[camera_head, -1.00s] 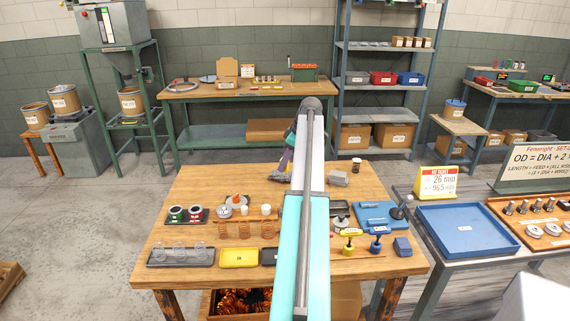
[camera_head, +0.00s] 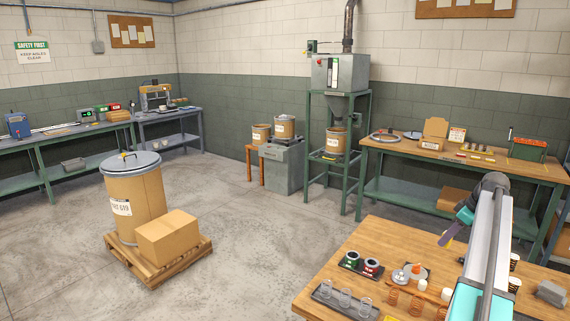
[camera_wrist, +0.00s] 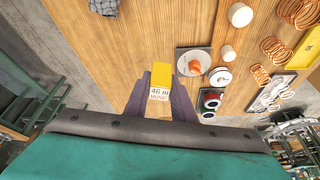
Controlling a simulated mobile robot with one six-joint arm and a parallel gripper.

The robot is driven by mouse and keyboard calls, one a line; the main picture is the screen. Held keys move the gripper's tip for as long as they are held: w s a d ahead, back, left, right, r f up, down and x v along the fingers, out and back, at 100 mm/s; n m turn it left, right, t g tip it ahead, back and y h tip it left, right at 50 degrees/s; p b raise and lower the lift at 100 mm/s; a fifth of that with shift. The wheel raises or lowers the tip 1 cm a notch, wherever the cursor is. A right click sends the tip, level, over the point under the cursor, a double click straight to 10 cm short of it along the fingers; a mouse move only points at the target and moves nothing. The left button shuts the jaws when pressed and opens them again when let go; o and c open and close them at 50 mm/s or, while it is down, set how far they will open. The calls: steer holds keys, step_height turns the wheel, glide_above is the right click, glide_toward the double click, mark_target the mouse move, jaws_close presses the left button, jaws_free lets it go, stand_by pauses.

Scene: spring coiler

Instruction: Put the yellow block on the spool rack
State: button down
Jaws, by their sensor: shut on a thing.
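The yellow block (camera_wrist: 189,69), with a white printed label on its near side, is between the purple fingers of my gripper (camera_wrist: 168,88) in the wrist view. The gripper is shut on it, with the wooden bench top behind. The spool rack (camera_head: 347,266) is a dark tray on the bench holding a green and a red spool. It also shows in the wrist view (camera_wrist: 205,116), right of the gripper.
The wooden bench (camera_head: 392,236) also carries a dark tray of glass cups (camera_head: 325,293), copper coils (camera_head: 416,303) and white cups. A drum (camera_head: 134,199) and carton (camera_head: 168,236) stand on a pallet at left. The floor between is clear.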

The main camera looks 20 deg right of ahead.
steer(key=w+a+r+n+y, duration=0.1)
steer(key=w+a, duration=0.5)
steer(key=a, duration=0.5)
steer(key=w+a+r+n, duration=0.15)
steer(key=w+a, duration=0.45)
steer(key=a, duration=0.6)
steer(key=w+a+n+y, duration=0.15)
steer(key=w+a, duration=0.35)
steer(key=a, duration=0.6)
steer(key=a+g, duration=0.1)
steer(key=a, duration=1.7)
steer(key=s+a+m+t+h, duration=0.1)
steer(key=s+a+m+h, duration=0.3)
steer(key=s+a+m, duration=0.2)
steer(key=shift+a+m, duration=1.2)
steer(key=shift+a, duration=0.9)
